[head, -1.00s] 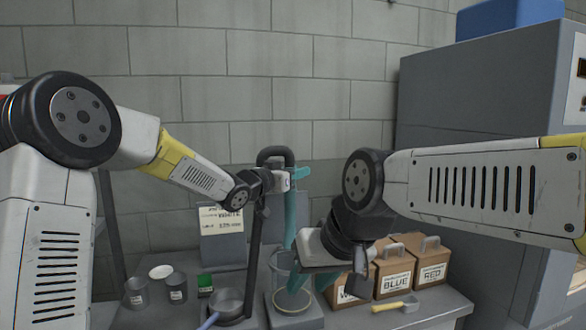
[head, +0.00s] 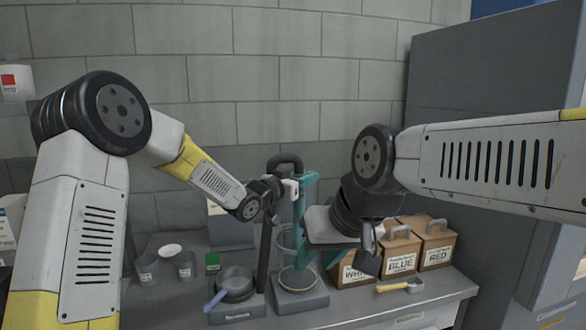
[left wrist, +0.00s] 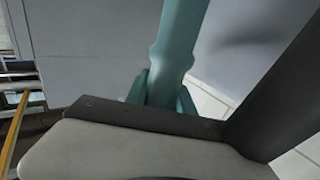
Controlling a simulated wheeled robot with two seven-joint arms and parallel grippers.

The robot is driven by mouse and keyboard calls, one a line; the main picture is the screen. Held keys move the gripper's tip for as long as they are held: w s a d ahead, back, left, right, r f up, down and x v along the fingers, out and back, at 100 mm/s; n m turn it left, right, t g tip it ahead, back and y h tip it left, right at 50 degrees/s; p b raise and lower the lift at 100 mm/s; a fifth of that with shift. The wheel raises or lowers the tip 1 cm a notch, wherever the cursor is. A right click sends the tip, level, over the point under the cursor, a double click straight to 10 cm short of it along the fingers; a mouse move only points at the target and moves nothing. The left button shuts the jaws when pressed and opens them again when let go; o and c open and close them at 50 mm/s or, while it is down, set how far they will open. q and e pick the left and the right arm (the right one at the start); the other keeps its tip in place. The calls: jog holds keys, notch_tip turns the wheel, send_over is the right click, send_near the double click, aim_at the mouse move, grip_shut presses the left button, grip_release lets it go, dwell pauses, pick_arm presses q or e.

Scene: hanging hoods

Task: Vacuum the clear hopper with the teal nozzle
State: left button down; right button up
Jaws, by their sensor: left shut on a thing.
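The clear hopper (head: 284,245) is a see-through cylinder standing on a grey base (head: 304,301) in the middle of the bench. My left gripper (head: 299,187) is shut on the teal nozzle (head: 299,222), an upright tube above the hopper. The nozzle's lower end overlaps the hopper below its rim and appears to be inside.
A black hose (head: 284,160) and a dark post (head: 265,250) stand beside my left gripper. A pan (head: 235,284), grey cups (head: 147,271) and a green block (head: 212,261) are at left. Boxes marked BLUE (head: 401,262) and RED (head: 437,254) and a scoop (head: 400,286) are at right.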

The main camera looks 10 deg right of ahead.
pick_arm(q)
notch_tip(320, 180, down, 6)
jog(key=shift+f, duration=0.15)
dwell(0.5)
jog(key=shift+f, duration=2.25)
dwell(2.5)
jog(key=shift+r, duration=0.15)
dwell(0.6)
